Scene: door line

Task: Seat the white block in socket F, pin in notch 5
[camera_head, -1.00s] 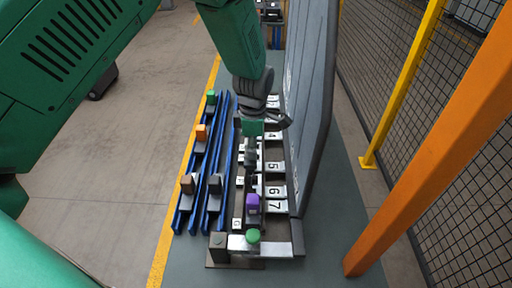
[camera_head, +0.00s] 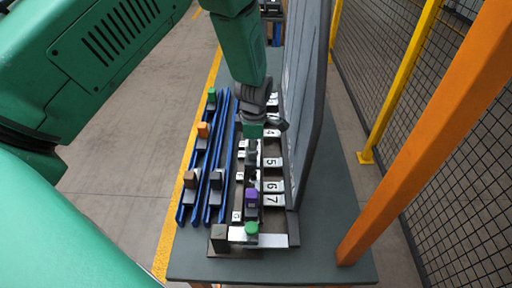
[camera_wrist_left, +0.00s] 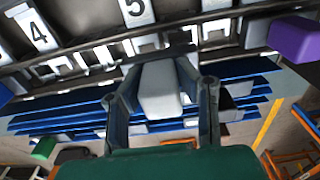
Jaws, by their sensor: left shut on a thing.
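The white block (camera_wrist_left: 160,92) is between the fingers of my left gripper (camera_wrist_left: 161,82), which is shut on it in the wrist view. In the head view my left gripper (camera_head: 252,152) is over the dark socket rack (camera_head: 220,238), level with the gap between number plates 4 and 5. Plate 5 (camera_wrist_left: 136,10) is just beyond the block in the wrist view, with plate 4 (camera_wrist_left: 38,32) to its left. The block's lower end and pin are hidden, so I cannot tell whether it touches a socket. The letter F is not readable. My right gripper is not in view.
Blue rails (camera_head: 207,175) on the left carry several coloured blocks. A grey panel (camera_head: 303,110) rises close on the right. An orange post (camera_head: 425,130) stands farther right.

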